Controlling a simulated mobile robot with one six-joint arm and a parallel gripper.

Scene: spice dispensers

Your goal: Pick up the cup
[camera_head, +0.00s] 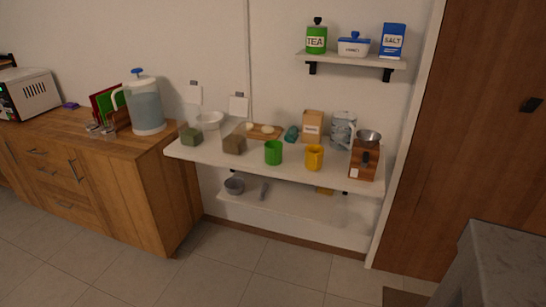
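Two cups stand upright on the white shelf table (215,154). One is a green cup (273,152) near the middle of the front edge. The other is a yellow cup (314,157) just to its right, with its handle on the right. The two cups are apart from each other. I cannot tell from the view which cup the task means. My gripper is not in view.
Two clear dispensers hold green (190,137) and brown (234,145) contents, left of the cups. A wooden grinder (364,160) stands at the right end. Behind are a brown box (312,126) and glass jar (342,130). Floor (260,262) in front is clear.

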